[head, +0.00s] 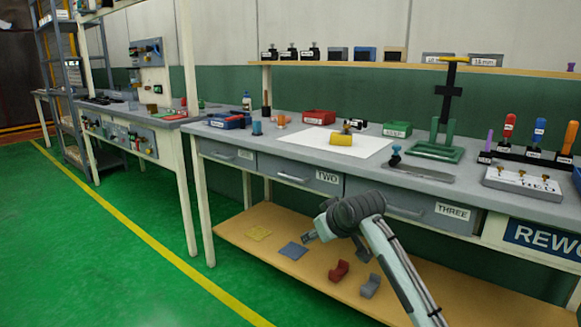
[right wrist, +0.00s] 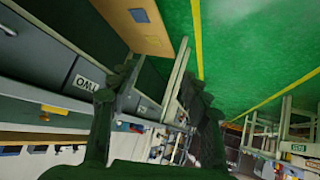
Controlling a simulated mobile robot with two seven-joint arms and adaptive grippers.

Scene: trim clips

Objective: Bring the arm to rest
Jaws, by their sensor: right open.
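My right arm (head: 392,262) comes in from the lower right in the head view. Its wrist bends to the left, in front of the workbench and above the lower shelf. My right gripper (head: 312,228) is small and partly hidden behind the dark wrist joint. In the right wrist view, the two dark fingers of the gripper (right wrist: 158,85) stand apart, with only background between them. The gripper is open and empty. My left gripper is not in either view.
The workbench (head: 240,137) has drawers and holds a white sheet (head: 300,139), red bins and a green stand (head: 435,150). Its wooden lower shelf (head: 235,228) carries several small parts, including a red block (head: 339,271). Open green floor (head: 80,240) lies left.

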